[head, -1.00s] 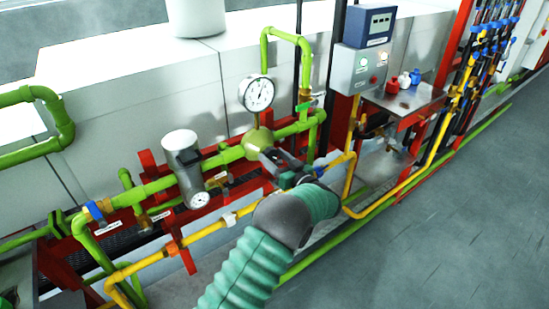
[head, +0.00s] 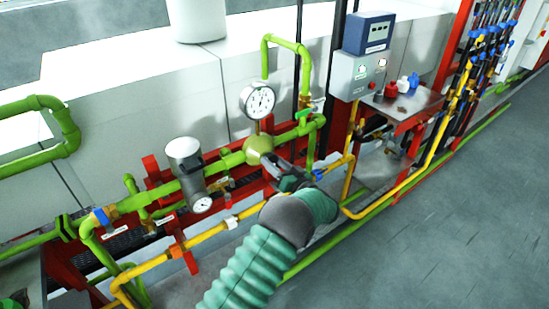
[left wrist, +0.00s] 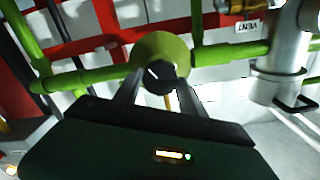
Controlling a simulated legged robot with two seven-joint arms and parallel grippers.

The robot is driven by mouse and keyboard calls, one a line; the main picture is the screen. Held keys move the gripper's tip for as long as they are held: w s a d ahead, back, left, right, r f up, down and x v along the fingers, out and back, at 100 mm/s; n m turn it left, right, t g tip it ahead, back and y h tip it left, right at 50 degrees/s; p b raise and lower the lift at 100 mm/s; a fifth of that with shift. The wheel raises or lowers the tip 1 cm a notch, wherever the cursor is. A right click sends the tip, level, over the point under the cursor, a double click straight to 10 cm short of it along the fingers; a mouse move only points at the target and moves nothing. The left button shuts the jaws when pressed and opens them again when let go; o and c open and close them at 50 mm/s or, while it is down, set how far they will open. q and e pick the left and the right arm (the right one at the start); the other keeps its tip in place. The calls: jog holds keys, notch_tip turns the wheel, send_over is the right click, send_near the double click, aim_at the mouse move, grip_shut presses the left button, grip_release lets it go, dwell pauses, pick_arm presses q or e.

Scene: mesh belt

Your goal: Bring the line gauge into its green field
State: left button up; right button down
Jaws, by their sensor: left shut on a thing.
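The line gauge (head: 258,101) is a round white dial on the green pipe, above a round yellow-green regulator body (head: 258,148). Its needle seems to point upward, but its exact reading and the green field are too small to tell. My left gripper (head: 276,168) is at the front of the regulator body. In the left wrist view its two fingers (left wrist: 160,88) are shut on a dark knob (left wrist: 160,74) at the middle of the regulator body. In the head view the gripper hides the knob. My right gripper is not in view.
A grey cylinder (head: 186,168) with a small dial (head: 202,205) stands left of the regulator. A yellow pipe (head: 208,235) runs in front, low down. A grey control box (head: 360,74) and a metal shelf (head: 410,103) are at the right. The floor at right is clear.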

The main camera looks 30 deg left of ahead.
pick_arm(q)
jog(key=shift+r+m+p, duration=0.1)
jog(key=shift+m+p, duration=0.75)
jog(key=shift+m, duration=0.15)
jog(key=shift+w+m+p, duration=0.1)
jog(key=shift+m+p, duration=0.35)
jog(key=shift+m, duration=0.35)
jog(key=shift+f, duration=0.2)
jog(key=shift+d, duration=0.1)
jog(key=o, duration=1.4)
jog(key=shift+w, duration=0.1)
